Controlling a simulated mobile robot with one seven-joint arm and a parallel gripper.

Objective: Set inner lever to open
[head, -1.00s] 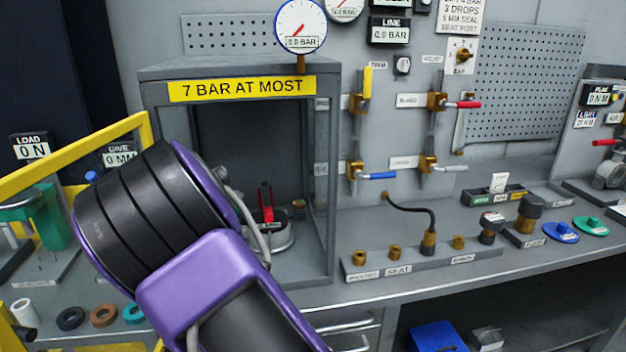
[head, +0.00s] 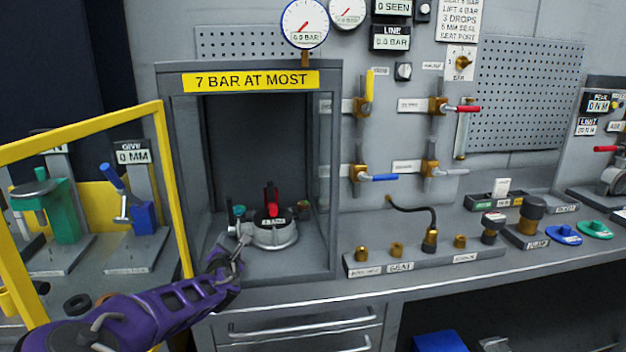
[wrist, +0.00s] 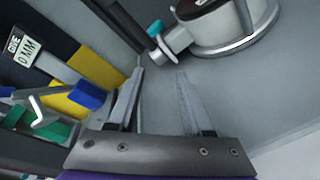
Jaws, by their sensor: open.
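No label in view reads "inner lever", so I cannot tell which lever it is. Inside the grey cabinet stands a round grey actuator (head: 275,236) with a dark top and an upright red lever (head: 272,200). A small teal knob (head: 239,211) is at its left side, and it also shows in the wrist view (wrist: 155,28). My gripper (head: 238,250) is at the cabinet's front opening, left of and in front of the actuator. In the wrist view my gripper (wrist: 159,72) is open and empty, fingers apart from the actuator's side fitting (wrist: 176,40).
Cabinet walls (head: 327,170) flank the opening. A yellow frame (head: 170,190) stands close on the left. On the wall are valves with yellow (head: 369,85), red (head: 468,108), blue (head: 383,177) and grey (head: 450,172) levers. Fittings line the bench at right; the cabinet floor front is clear.

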